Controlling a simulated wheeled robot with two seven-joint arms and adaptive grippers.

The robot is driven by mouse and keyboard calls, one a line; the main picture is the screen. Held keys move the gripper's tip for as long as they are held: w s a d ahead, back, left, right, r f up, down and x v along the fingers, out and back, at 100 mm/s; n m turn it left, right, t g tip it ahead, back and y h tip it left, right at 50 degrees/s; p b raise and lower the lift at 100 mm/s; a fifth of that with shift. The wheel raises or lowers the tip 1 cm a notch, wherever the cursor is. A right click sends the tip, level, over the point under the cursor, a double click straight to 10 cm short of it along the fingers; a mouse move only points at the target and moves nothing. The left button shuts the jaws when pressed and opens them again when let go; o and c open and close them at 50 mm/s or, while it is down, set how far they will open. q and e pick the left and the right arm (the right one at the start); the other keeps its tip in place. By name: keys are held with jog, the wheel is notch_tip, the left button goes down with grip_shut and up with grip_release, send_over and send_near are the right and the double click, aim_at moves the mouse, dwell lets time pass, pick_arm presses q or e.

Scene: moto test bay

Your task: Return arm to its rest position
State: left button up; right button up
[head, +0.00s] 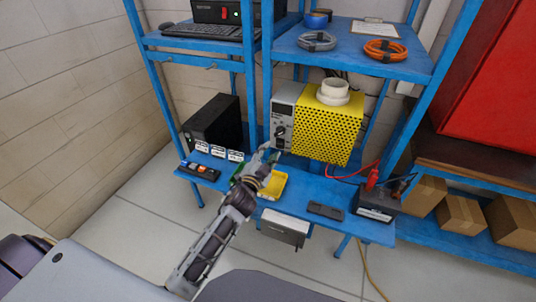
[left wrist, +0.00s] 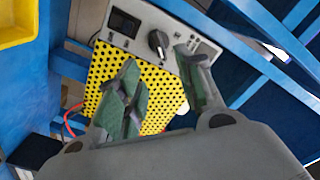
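My left arm reaches in from the bottom of the head view to the blue bench. Its gripper (head: 268,153) is over the bench, in front of the grey control panel (head: 284,117) of the yellow perforated unit (head: 328,125). In the left wrist view the two fingers of the gripper (left wrist: 158,62) stand apart with nothing held between them. The panel's black knob (left wrist: 158,43) shows beyond the gap; I cannot tell whether a finger touches the panel. My right gripper is in neither view.
A yellow tray (head: 272,187) lies beside the gripper on the blue bench (head: 320,191). Small cards, a dark meter (head: 326,211) and a black battery-like box (head: 376,203) with cables also sit there. Blue uprights and an upper shelf (head: 345,58) frame the bench. Open floor lies in front.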

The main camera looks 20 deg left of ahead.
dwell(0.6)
pick_arm(q)
jog(key=s+a+f+n+g+y, duration=0.35)
jog(key=s+f+n+g, duration=0.35)
jog(key=s, duration=0.5)
jog(key=s+d+f+g+h, duration=0.15)
jog(key=s+g, duration=0.25)
jog(key=s, duration=0.5)
jog(key=s+d+f+g+h, duration=0.1)
jog(key=s+f+g+h, duration=0.15)
jog(key=s, duration=0.65)
notch_tip(320, 180, down, 34)
jog(key=s+g, duration=0.2)
jog(key=s, duration=0.1)
jog(key=s+a+f, duration=0.2)
jog(key=s+f, duration=0.7)
jog(key=s, duration=0.1)
jog(key=s+a+f+g+y, duration=0.1)
jog(key=s+a+f, duration=0.1)
jog(key=s+f, duration=0.8)
jog(key=shift+s+f, duration=0.15)
jog(key=shift+s, duration=0.6)
